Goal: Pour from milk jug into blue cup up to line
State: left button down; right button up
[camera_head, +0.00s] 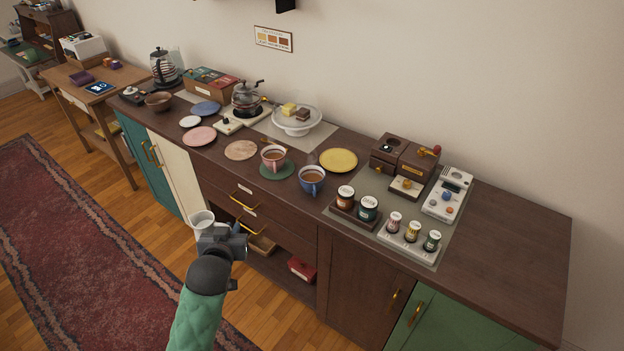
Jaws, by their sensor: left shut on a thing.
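The blue cup (312,186) stands upright on the dark wooden counter and holds a brown drink; no fill line can be made out. The white milk jug (200,217) is in front of the counter, apart from it, to the left of and nearer than the blue cup. My left gripper (211,232) is shut on the jug and hides its lower part. The jug looks roughly upright, and its contents cannot be made out. My right gripper is not in view.
A pink cup (273,153) stands on a green coaster (277,174) left of the blue cup. A yellow plate (339,160) is behind it. A jar rack (352,217) is at its right. A drawer with a yellow handle (243,200) is behind the jug.

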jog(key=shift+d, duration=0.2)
